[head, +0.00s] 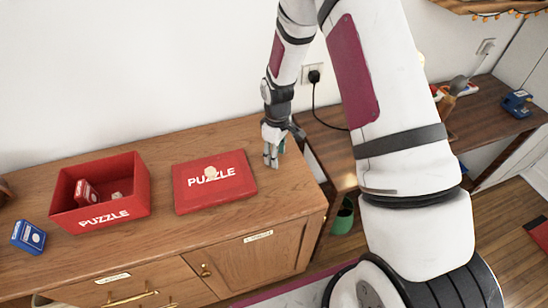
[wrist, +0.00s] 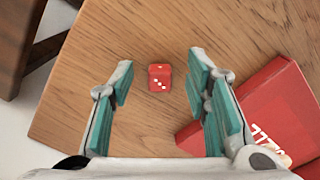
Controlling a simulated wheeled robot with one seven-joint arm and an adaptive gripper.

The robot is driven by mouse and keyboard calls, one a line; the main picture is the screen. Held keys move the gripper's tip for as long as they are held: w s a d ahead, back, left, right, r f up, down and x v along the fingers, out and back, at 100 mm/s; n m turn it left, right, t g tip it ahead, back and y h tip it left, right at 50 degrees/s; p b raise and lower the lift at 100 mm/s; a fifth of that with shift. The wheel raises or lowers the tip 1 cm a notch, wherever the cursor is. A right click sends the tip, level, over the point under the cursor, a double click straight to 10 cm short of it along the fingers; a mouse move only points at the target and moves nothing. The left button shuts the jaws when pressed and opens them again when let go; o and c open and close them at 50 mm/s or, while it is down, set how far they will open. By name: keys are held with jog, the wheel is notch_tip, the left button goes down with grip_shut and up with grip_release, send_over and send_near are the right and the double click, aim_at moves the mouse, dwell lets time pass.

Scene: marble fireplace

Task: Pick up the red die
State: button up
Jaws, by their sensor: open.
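The red die (wrist: 159,78) with white pips lies on the wooden cabinet top, near its edge, in the wrist view. It is small and sits a little beyond my fingertips, in line with the gap between them. My gripper (wrist: 158,75) is open, with a teal-padded finger on each side and nothing held. In the head view my gripper (head: 272,158) points down close above the right end of the cabinet top, right of the red puzzle lid. I cannot make out the die in the head view; my gripper likely hides it.
The red puzzle lid (head: 235,184) lies beside my right finger in the wrist view (wrist: 268,100), with a small pale object on it. An open red puzzle box (head: 138,185) holds small items. A blue box (head: 28,237) is at left. The cabinet edge is close.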

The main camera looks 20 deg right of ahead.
jog(key=shift+f, duration=0.35)
jog(key=shift+c, duration=0.3)
jog(key=c, duration=0.8)
jog(key=shift+r, duration=0.1)
jog(key=shift+c, duration=0.2)
jog(key=shift+r, duration=0.8)
jog(key=shift+s+r+b, duration=0.2)
jog(key=shift+s+r, duration=0.05)
jog(key=shift+r, duration=0.25)
jog(key=shift+s+r+b, duration=0.15)
jog(key=shift+s+r, duration=0.05)
jog(key=shift+r, duration=0.25)
jog(key=s, duration=0.5)
jog(key=s+r, duration=0.1)
jog(key=s, duration=0.9)
jog(key=shift+s+a+r, duration=0.1)
jog(key=shift+a+r, duration=0.05)
jog(key=shift+a, duration=0.15)
